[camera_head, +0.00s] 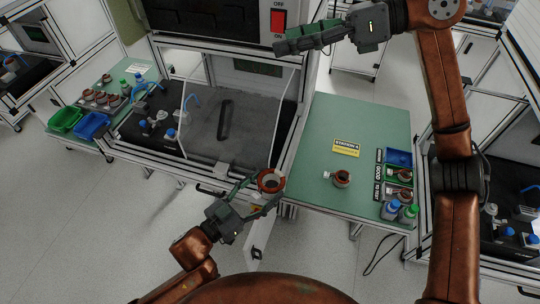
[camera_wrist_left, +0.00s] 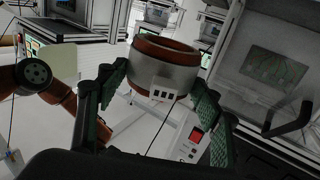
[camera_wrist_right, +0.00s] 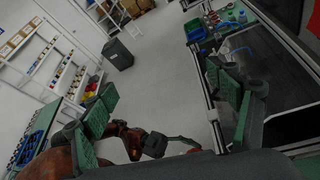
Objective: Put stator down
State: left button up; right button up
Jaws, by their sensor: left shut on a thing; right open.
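A stator (camera_head: 270,181), a grey ring with copper-brown windings and a white connector block, is held by my left gripper (camera_head: 262,192) in front of the green table's left edge. In the left wrist view the stator (camera_wrist_left: 163,67) sits between the green fingers, its connector facing the camera. Another stator (camera_head: 341,179) stands on the green table (camera_head: 325,125). One more stator (camera_head: 401,174) lies in a tray at the table's right side. My right gripper (camera_head: 276,48) is high by the red switch; in the right wrist view its fingers (camera_wrist_right: 178,100) are apart and empty.
A yellow sign (camera_head: 346,148) lies on the green table. A blue bin (camera_head: 398,157) and blue and green-capped bottles (camera_head: 390,210) line its right side. A test chamber with a clear cover (camera_head: 240,115) stands left. The table's left half is free.

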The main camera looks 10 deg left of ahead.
pick_arm(q)
jog(key=shift+r, duration=0.2)
pick_arm(e)
jog(key=s+a+f+g+h, duration=0.1)
jog(key=s+a+f+h, duration=0.15)
jog(key=f, duration=0.45)
jog(key=s+a+f+h, duration=0.2)
jog(key=a+f+h, duration=0.15)
jog(key=f, duration=0.25)
pick_arm(q)
jog(key=shift+r, duration=0.1)
pick_arm(e)
jog(key=s+d+f+h, duration=0.1)
jog(key=f+h, duration=0.3)
jog(key=f, duration=0.9)
jog(key=s+d+f+h, duration=0.2)
jog(key=f+h, duration=0.2)
jog(key=f, duration=0.9)
jog(key=shift+s+t, duration=0.35)
jog(key=shift+t, duration=0.05)
jog(key=shift+o, duration=0.7)
jog(key=shift+d, duration=0.1)
